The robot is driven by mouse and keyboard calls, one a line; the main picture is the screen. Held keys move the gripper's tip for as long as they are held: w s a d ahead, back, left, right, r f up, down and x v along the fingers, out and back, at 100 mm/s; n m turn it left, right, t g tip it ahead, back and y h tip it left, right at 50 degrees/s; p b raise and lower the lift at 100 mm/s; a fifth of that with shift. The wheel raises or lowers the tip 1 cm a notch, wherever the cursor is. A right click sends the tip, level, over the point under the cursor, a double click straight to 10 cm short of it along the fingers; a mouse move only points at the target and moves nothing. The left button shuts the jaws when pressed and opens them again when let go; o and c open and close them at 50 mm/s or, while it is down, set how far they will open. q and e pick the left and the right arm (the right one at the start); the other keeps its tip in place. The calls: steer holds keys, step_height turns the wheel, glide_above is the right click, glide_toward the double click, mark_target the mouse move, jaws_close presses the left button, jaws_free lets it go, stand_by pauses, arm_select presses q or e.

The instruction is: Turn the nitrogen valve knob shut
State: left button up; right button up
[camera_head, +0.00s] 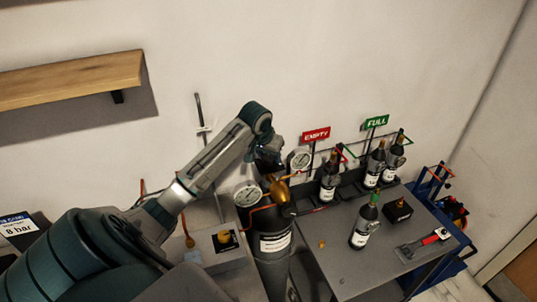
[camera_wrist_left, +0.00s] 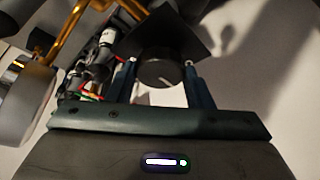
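A dark round knob (camera_wrist_left: 160,73) with a pale line on its face shows in the left wrist view, in front of a dark square plate (camera_wrist_left: 157,35). My left gripper (camera_wrist_left: 161,70) has one finger on each side of this knob; whether they touch it is unclear. In the head view my left gripper (camera_head: 268,158) is above the brass fitting (camera_head: 279,190) on the black labelled cylinder (camera_head: 274,243). The gripper hides the knob there. My right gripper is not in view.
Round gauges (camera_head: 247,194) (camera_head: 299,159) flank the brass fitting. Dark bottles (camera_head: 365,220) and a small black box (camera_head: 398,210) stand on the grey table (camera_head: 352,267). Signs read EMPTY (camera_head: 316,134) and FULL (camera_head: 375,122). A wooden shelf (camera_head: 70,80) is on the wall.

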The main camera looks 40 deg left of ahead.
arm_select(q)
steer(key=shift+c, duration=0.4)
steer(key=shift+m, duration=0.4)
steer(key=m+h, duration=0.1)
steer(key=m, duration=0.2)
steer(key=shift+a+m+h, duration=0.15)
steer(key=shift+m+h, duration=0.25)
steer(key=m+h, duration=0.1)
steer(key=m, duration=0.1)
steer(key=m+h, duration=0.1)
steer(key=m, duration=0.2)
steer(key=shift+w+a, duration=0.1)
steer(key=shift+a, duration=0.05)
steer(key=m+g+h, duration=0.1)
steer(key=m, duration=0.3)
steer(key=shift+w+r, duration=0.1)
steer(key=shift+a+m+g+h+b, duration=0.1)
steer(key=shift+m+g+h+b, duration=0.25)
steer(key=shift+m, duration=0.6)
steer(key=shift+m+g+h+b, duration=0.1)
steer(key=shift+m+g+b, duration=0.15)
steer(key=shift+m+g, duration=0.5)
steer(key=shift+m, duration=0.4)
steer(key=o, duration=1)
